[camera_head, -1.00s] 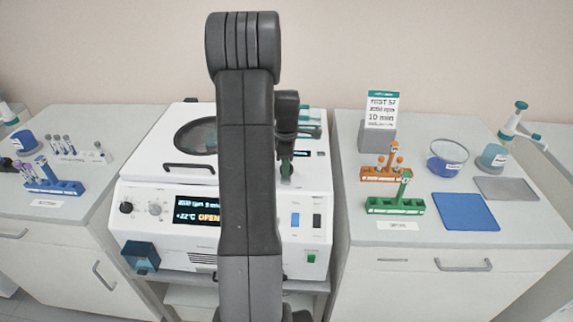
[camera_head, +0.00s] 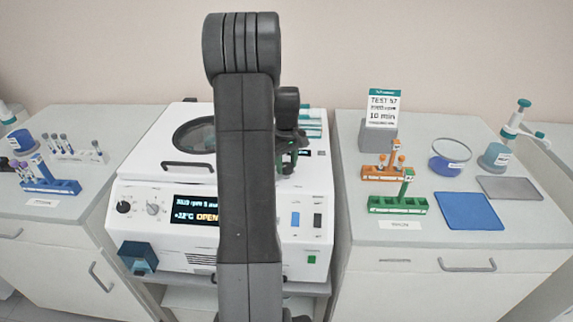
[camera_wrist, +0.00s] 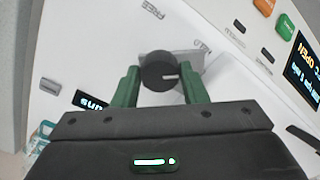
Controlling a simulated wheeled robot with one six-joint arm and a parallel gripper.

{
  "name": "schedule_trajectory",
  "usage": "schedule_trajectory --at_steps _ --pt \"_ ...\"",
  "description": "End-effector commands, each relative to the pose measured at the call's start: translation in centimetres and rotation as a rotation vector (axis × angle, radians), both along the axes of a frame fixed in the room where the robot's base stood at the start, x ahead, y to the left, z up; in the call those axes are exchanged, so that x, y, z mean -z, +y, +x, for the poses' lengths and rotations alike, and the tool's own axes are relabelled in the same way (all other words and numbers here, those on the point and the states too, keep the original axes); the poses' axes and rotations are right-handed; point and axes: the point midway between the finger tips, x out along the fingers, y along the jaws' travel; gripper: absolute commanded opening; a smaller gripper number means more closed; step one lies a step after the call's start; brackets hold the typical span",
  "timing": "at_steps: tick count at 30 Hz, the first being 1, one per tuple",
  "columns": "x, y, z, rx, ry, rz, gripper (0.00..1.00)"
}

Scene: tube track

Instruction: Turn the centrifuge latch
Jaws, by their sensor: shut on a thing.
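The white centrifuge (camera_head: 150,250) stands at the centre, its lid lying flat with a dark round window and a black handle (camera_head: 188,164). Its display (camera_head: 195,209) reads OPEN. In the head view my gripper (camera_head: 291,158) is on the right of the centrifuge top, and my arm hides the knob.
A blue rack (camera_head: 50,185) with tubes stands on the left counter.

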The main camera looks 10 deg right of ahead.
Motion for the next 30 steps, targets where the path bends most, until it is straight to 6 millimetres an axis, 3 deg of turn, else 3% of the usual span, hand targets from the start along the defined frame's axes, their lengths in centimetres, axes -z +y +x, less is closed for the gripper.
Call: schedule_trajectory --at_steps 15,30 --pt "-0.10 -0.04 0.07 0.461 -0.003 -0.001 0.16" --pt "-0.16 -0.04 0.08 0.685 -0.003 -0.001 0.16"
